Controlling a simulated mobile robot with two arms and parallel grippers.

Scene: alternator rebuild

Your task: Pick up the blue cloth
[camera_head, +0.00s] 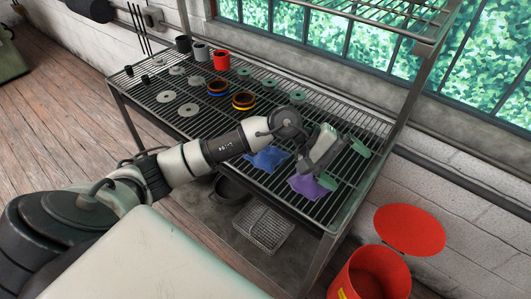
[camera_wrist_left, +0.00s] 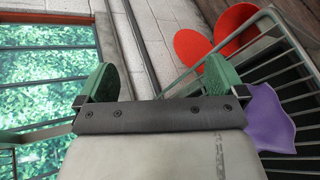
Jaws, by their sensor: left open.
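The blue cloth (camera_head: 268,158) lies crumpled on the wire rack shelf, partly hidden behind my left wrist; it does not show in the left wrist view. A purple cloth (camera_head: 304,188) lies to its right on the same shelf and also shows in the left wrist view (camera_wrist_left: 268,122). My left gripper (camera_head: 344,165) is open, its green fingers spread above the right end of the shelf, to the right of both cloths. In the left wrist view my left gripper (camera_wrist_left: 160,76) has nothing between its fingers. My right gripper is not in view.
Rings, discs and cups, including a red cup (camera_head: 221,60), stand on the left and back of the wire shelf (camera_head: 190,125). A wire basket (camera_head: 262,229) sits below. A red bin (camera_head: 372,275) with a raised lid (camera_head: 409,230) stands at the right. Windows are behind.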

